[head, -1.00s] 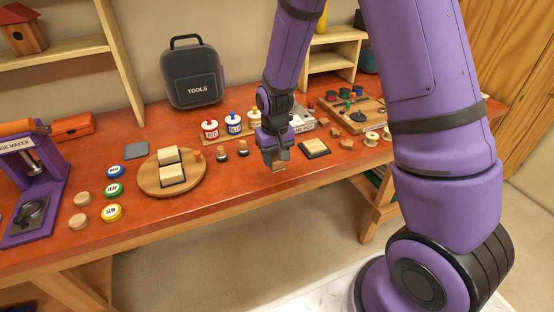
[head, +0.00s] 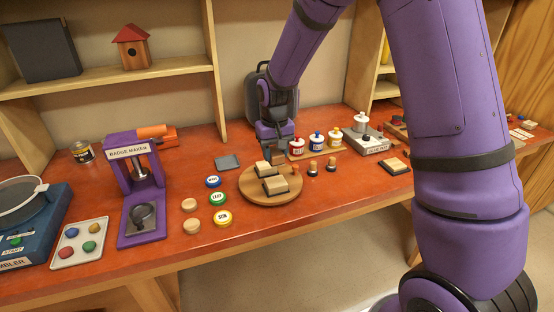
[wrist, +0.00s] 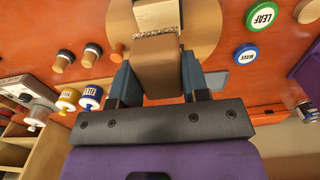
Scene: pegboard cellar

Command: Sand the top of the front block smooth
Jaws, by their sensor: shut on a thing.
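A round wooden board (head: 249,192) lies on the bench. Two pale blocks with dark bases stand on it: the front block (head: 276,186) and a back block (head: 263,168). My gripper (head: 276,150) is just above the back of the board, partly hiding it. In the wrist view, the fingers (wrist: 157,85) are shut on a brown sanding block (wrist: 157,65) with a gritty edge. A pale block (wrist: 158,12) shows just beyond it; I cannot tell which one, or whether the sanding block touches anything.
Left of the board are the badges (head: 218,198), wooden discs and the purple badge maker (head: 141,190). Right of it stand two stampers (head: 312,168) and paint bottles (head: 316,141). A tool case (head: 259,95) is behind.

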